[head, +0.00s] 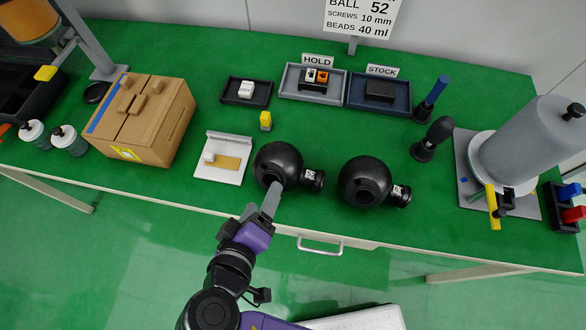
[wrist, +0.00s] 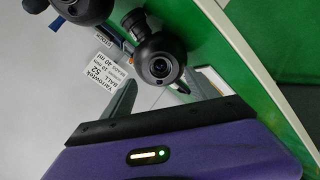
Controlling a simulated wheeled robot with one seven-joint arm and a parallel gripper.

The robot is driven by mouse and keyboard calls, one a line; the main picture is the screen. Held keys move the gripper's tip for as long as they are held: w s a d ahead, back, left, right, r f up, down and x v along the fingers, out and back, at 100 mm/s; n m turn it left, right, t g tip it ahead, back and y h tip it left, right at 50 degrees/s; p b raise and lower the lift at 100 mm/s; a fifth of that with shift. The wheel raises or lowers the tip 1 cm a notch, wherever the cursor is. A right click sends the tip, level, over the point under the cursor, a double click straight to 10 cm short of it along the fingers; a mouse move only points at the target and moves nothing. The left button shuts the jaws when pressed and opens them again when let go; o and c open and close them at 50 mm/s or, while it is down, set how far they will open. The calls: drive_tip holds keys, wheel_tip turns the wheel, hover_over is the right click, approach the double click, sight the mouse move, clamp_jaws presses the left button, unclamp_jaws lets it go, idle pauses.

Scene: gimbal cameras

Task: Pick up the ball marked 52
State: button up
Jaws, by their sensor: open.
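Two black balls with side knobs lie on the green table in the head view: a left ball (head: 278,163) and a right ball (head: 365,182). Each knob has a small white label, too small to read surely as 52. A sign (head: 362,16) at the back reads BALL 52. My gripper (head: 270,203) is open and empty, its finger overlapping the near edge of the left ball in the head view. In the wrist view the left ball (wrist: 160,58) appears ahead, between the open fingers (wrist: 162,85). The right ball (wrist: 84,9) is cut off at the top left. Contact cannot be told.
A white plate stand (head: 222,160) is left of the left ball, with a small yellow block (head: 265,120) behind. A cardboard box (head: 140,115) is further left. HOLD (head: 313,84) and STOCK (head: 380,92) trays stand behind. A big grey cylinder (head: 535,135) is at right.

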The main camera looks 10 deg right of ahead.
sight(270, 181)
drive_tip(key=shift+p+x, duration=0.55)
drive_tip(key=shift+x, duration=2.2)
drive_tip(key=shift+a+r, duration=0.1)
drive_tip(key=shift+r, duration=0.05)
clamp_jaws()
